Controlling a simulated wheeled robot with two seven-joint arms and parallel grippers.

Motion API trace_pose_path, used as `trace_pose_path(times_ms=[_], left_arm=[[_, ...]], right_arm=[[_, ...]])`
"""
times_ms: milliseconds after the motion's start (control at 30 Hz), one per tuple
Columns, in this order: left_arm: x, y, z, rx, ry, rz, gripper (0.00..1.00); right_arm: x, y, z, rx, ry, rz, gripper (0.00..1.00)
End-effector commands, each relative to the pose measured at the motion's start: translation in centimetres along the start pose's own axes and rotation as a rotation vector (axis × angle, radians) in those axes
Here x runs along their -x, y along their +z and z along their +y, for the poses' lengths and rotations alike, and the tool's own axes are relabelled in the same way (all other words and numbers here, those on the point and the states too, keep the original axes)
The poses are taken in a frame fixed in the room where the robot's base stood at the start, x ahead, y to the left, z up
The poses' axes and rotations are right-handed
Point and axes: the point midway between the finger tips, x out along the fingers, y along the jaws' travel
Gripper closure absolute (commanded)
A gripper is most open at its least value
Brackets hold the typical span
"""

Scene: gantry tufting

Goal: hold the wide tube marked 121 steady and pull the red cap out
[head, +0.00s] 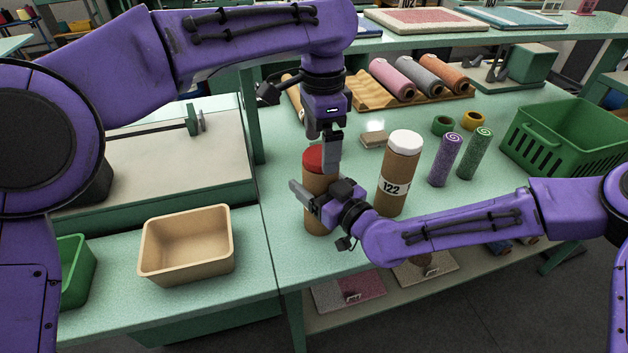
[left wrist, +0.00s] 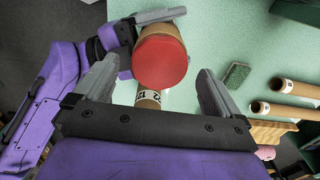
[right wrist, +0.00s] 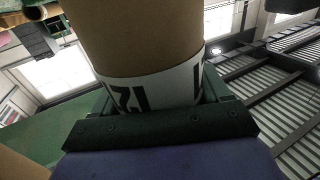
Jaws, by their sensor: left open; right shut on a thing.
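The wide brown tube (head: 316,218) stands upright on the table with a red cap (head: 314,160) in its top. My right gripper (head: 318,200) is shut on the tube's side; the right wrist view shows the tube (right wrist: 140,40) close up, its white label (right wrist: 150,92) partly hidden, with digits like 121. My left gripper (head: 329,160) points down at the cap, partly hiding it in the head view. In the left wrist view the red cap (left wrist: 160,61) lies between its spread, apparently empty fingers (left wrist: 158,75). Whether they are level with the cap is hard to tell.
A white-capped tube marked 122 (head: 393,183) stands close to the right. Purple (head: 445,160) and green (head: 475,153) rolls stand beyond it. A tan bin (head: 187,246) is at the left, a green crate (head: 570,135) at the right. A small block (head: 373,140) lies behind.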

Motion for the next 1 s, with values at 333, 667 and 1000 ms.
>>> trace_pose_path(times_ms=[333, 667, 1000], left_arm=[[-1.5, 0.0, 0.0, 0.000, -0.001, 0.000, 0.02], [-1.5, 0.0, 0.0, -0.001, -0.001, -0.001, 0.02], [-1.5, 0.0, 0.0, -0.001, 0.000, -0.001, 0.02]], right_arm=[[0.0, 0.0, 0.0, 0.000, 0.001, -0.001, 0.58], [0.0, 0.0, 0.0, 0.001, 0.001, -0.001, 0.58], [0.0, 0.0, 0.0, 0.000, 0.001, -0.001, 0.58]])
